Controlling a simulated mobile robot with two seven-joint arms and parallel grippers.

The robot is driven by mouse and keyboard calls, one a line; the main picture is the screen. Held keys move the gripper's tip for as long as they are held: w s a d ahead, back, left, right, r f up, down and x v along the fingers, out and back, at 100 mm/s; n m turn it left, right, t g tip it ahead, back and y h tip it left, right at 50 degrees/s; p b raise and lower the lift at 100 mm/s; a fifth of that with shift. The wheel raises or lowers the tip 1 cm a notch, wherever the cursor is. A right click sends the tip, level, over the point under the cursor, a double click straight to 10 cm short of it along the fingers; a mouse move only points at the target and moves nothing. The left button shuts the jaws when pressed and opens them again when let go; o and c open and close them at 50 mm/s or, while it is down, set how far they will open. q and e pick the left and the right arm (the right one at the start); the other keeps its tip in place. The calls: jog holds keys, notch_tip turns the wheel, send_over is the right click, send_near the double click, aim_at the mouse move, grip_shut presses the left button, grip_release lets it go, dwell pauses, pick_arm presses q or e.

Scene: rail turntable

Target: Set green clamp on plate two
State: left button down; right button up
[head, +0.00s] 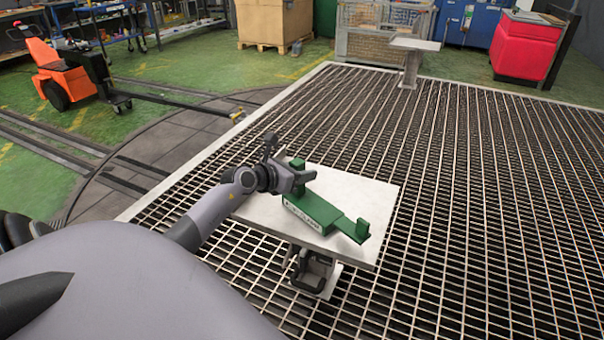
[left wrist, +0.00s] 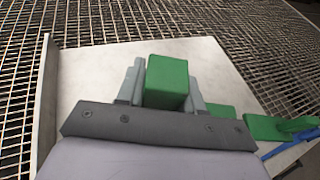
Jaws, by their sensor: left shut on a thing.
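The green clamp (head: 318,210) is a long body with a raised block at its left end, an upright jaw at its right end and pale lettering on its side. It is over the near pale plate (head: 365,192); I cannot tell whether it rests fully on it. My left gripper (head: 305,178) is shut on the raised block. In the left wrist view the clamp's block (left wrist: 168,80) sits between the grey fingers of the left gripper (left wrist: 167,92), with the plate (left wrist: 95,75) behind. No plate number is readable. My right gripper is not seen.
A second pale plate on a post (head: 415,44) stands at the far edge of the grating (head: 490,190). A wire-mesh crate (head: 385,32), a red bin (head: 525,47) and an orange truck (head: 62,75) stand beyond. A blue rod-like part (left wrist: 290,143) shows at right. The grating between plates is clear.

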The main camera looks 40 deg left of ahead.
pick_arm(q)
jog(key=shift+r, duration=0.15)
jog(key=c, duration=0.7)
grip_release()
jog(key=shift+f, duration=0.2)
